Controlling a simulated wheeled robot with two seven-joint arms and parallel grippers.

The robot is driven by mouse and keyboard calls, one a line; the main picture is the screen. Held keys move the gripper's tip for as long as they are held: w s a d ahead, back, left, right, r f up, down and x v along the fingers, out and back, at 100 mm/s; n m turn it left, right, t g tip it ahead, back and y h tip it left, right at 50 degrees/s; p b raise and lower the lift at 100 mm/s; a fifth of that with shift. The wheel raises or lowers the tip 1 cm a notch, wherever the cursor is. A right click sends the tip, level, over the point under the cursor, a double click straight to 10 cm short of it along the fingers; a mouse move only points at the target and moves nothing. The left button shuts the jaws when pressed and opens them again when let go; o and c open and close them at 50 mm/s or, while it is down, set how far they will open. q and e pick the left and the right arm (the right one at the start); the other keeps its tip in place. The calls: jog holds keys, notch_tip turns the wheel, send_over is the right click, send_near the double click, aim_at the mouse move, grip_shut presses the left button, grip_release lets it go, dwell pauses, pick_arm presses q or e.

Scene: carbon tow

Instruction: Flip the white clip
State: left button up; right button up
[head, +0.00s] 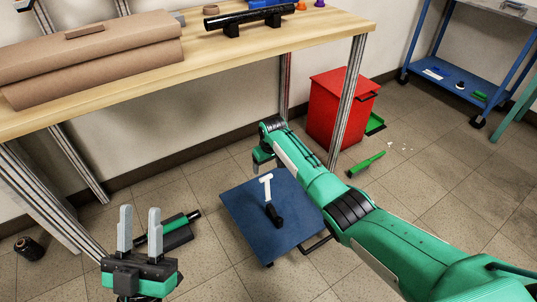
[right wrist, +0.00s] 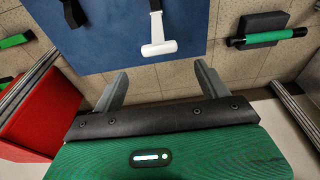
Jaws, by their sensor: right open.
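The white clip (head: 267,187) looks like a T-shaped white piece with a black part at one end. It is over the blue platform (head: 240,215) near the floor; contact with the platform is hard to judge. In the right wrist view the clip (right wrist: 158,30) shows with its crossbar towards my right gripper (right wrist: 161,72), between the lines of the two fingers but beyond their tips. My right gripper is open and empty. In the head view it is partly hidden by its own arm. My left gripper (head: 139,230) is open and empty at the lower left, fingers pointing up.
A green brush (head: 366,164) and a black tool with a green handle (head: 170,232) lie on the floor. A blue shelf cart (head: 455,75) is at right.

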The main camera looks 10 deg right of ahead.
pick_arm(q)
notch_tip(320, 180, down, 8)
jog(key=w+d+g+p, duration=0.1)
jog(key=d+g, duration=0.1)
jog(key=g, duration=0.3)
jog(key=shift+w+d+r+p, duration=0.25)
jog(key=shift+w+p, duration=0.05)
pick_arm(e)
jog(key=shift+s+d+r, duration=0.1)
jog(key=shift+s+r, duration=0.1)
jog(key=shift+r, duration=0.85)
jog(key=shift+s+r, duration=0.15)
jog(key=shift+r, duration=0.85)
